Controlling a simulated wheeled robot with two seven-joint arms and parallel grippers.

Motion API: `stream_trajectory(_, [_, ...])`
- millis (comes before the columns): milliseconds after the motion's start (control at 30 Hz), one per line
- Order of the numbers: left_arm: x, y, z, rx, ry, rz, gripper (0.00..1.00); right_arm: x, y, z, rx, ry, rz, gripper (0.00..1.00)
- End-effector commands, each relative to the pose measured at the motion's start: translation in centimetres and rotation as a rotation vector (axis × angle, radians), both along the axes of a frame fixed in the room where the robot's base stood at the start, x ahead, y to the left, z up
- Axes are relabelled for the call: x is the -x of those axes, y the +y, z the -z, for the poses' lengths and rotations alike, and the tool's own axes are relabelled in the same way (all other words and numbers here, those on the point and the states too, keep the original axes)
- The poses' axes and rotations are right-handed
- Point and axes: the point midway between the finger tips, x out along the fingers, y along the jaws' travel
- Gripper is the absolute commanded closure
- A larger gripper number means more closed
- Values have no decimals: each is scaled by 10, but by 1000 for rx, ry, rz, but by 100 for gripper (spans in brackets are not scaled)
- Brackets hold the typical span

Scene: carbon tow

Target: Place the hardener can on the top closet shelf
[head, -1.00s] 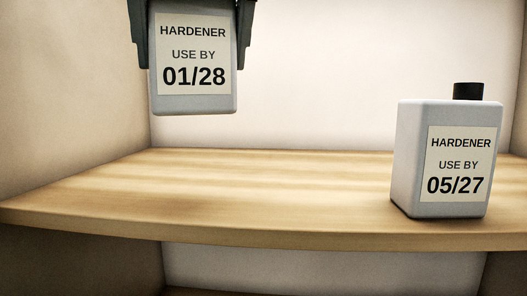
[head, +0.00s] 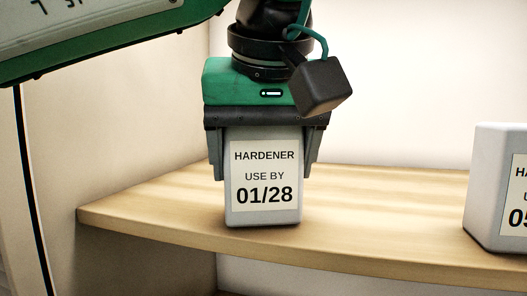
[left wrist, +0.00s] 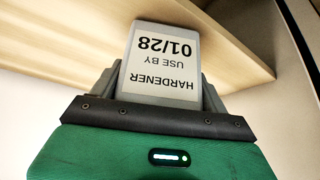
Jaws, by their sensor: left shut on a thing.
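A grey hardener can (head: 264,218) labelled "USE BY 01/28" is upright in my left gripper (head: 265,165), whose fingers are shut on its two sides. Its base shows against the wooden shelf (head: 400,220) near the front left; I cannot tell whether it touches the board. The can's top is hidden by the gripper. In the left wrist view the same can (left wrist: 162,65) shows upside down between the fingers, with the shelf behind it. My right gripper is not in view.
A second hardener can (head: 490,200), its label partly cut off, stands on the shelf at the right edge. Closet walls close the left and back. The shelf between the cans is clear. A lower space shows under the shelf.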

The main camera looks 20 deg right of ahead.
Motion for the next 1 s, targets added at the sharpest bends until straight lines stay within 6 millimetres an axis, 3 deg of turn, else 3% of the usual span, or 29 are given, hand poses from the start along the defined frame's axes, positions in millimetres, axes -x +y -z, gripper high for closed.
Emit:
stream_trajectory(333, [0,0,4,1,-1,0,60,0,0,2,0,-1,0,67])
stream_trajectory(367, [0,0,4,1,0,0,17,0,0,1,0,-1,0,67])
stream_trajectory(433, [0,0,3,0,0,0,3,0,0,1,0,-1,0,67])
stream_trajectory(467, [0,0,3,0,0,0,1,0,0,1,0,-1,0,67])
stream_trajectory(767, [0,0,1,0,-1,0,1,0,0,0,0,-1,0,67])
stream_trajectory(1000, [16,2,-26,2,-3,1,1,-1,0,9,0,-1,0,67])
